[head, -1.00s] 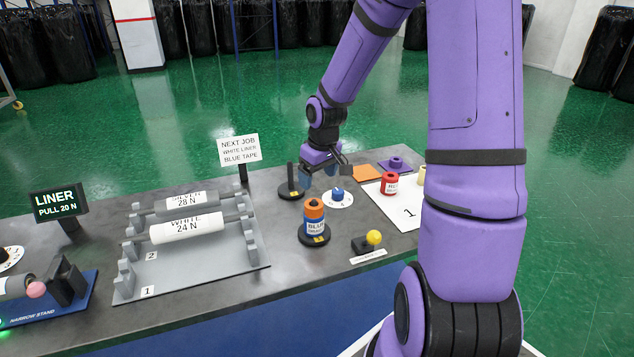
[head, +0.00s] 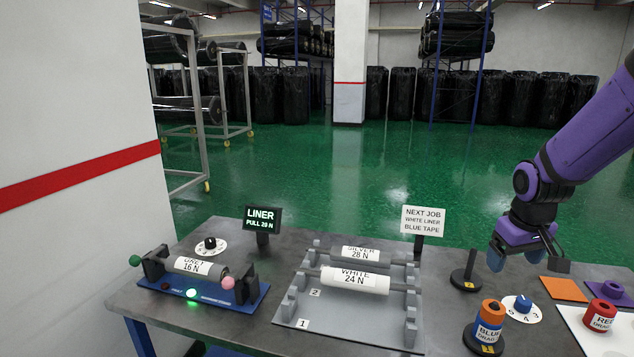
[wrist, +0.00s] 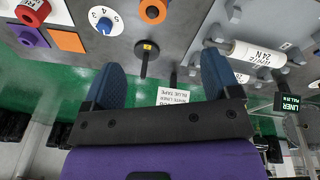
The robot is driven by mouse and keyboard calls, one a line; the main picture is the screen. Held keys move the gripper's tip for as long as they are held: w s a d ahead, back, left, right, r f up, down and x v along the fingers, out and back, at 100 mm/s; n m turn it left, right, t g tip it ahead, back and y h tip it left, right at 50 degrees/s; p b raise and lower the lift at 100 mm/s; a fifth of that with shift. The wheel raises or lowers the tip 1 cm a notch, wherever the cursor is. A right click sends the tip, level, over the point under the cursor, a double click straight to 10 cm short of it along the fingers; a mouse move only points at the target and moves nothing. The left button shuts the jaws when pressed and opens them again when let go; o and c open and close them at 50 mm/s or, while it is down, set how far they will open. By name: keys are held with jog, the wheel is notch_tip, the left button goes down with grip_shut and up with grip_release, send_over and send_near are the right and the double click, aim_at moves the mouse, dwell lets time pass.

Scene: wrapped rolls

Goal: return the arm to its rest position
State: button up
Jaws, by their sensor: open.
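My purple arm (head: 590,135) reaches in from the right in the head view. My gripper (head: 527,262) hangs above the far right part of the table, behind the blue numbered dial (head: 523,304). In the wrist view my gripper (wrist: 163,66) has its two blue fingers spread wide, with nothing between them. The fingers touch no object that I can see.
Below my gripper are a black post (head: 466,272), an orange-and-blue tape roll (head: 489,322), an orange square (head: 563,289) and a red roll (head: 600,315). A roll rack (head: 345,325), job sign (head: 423,220) and narrow stand (head: 250,294) stand left. Behind is open green floor (head: 330,180).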

jog(key=s+a+r+t, duration=0.1)
jog(key=s+a+r, duration=0.2)
jog(key=s+r, duration=0.2)
jog(key=s+a+r+t, duration=0.1)
jog(key=s+a+r, duration=0.2)
jog(key=s, duration=0.6)
jog(key=s+a+r+m+t+y, duration=0.1)
jog(key=s+a+r, duration=0.3)
jog(key=s+r, duration=0.3)
jog(key=shift+s+r, duration=0.35)
jog(key=shift+r, duration=0.15)
